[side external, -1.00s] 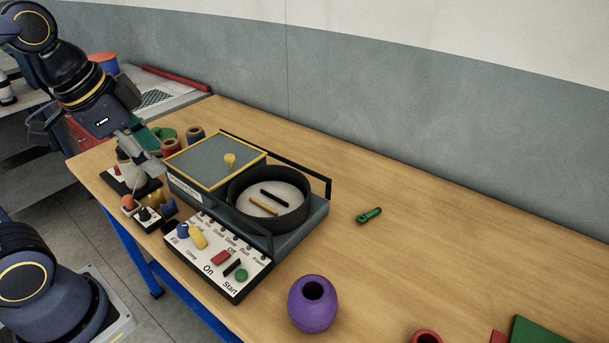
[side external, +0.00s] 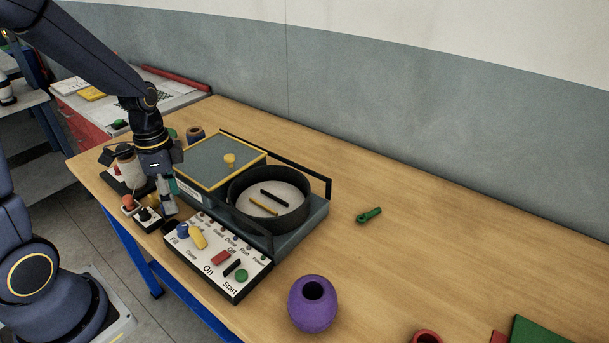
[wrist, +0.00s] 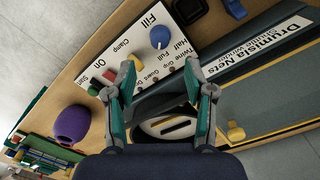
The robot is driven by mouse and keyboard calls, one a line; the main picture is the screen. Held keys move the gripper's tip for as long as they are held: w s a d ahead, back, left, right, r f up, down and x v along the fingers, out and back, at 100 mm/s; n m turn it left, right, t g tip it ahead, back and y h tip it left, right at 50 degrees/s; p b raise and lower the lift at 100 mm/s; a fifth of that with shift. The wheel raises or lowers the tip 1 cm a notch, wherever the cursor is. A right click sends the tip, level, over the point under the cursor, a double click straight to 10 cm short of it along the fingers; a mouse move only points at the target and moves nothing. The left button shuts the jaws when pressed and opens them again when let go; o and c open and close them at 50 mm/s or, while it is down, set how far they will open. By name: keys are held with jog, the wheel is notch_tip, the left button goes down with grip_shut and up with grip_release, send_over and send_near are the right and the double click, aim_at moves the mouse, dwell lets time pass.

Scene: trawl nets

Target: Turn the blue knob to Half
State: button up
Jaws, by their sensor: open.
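The blue knob (side external: 183,231) sits at the left end of the white control panel (side external: 207,248), near the word Fill. In the wrist view the blue knob (wrist: 160,36) lies ahead of the fingertips, between the labels Fill and Half. My gripper (side external: 168,202) hangs pointing down, above and just left of the panel's end. In the wrist view my gripper (wrist: 161,68) is open and empty, its two teal fingers apart, with the knob clear of them. The left finger hides part of the panel.
A yellow lever (side external: 198,238), a red switch (side external: 220,257) and a green button (side external: 241,275) share the panel. A round black pan (side external: 268,200) and a lid with a yellow knob (side external: 229,159) stand behind. A small joystick box (side external: 147,217) is close to my gripper's left.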

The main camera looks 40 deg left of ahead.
aim_at(182, 225)
notch_tip(182, 225, down, 8)
jog(key=shift+d+f, duration=0.1)
jog(key=shift+f, duration=0.1)
jog(key=shift+c, duration=0.4)
grip_shut()
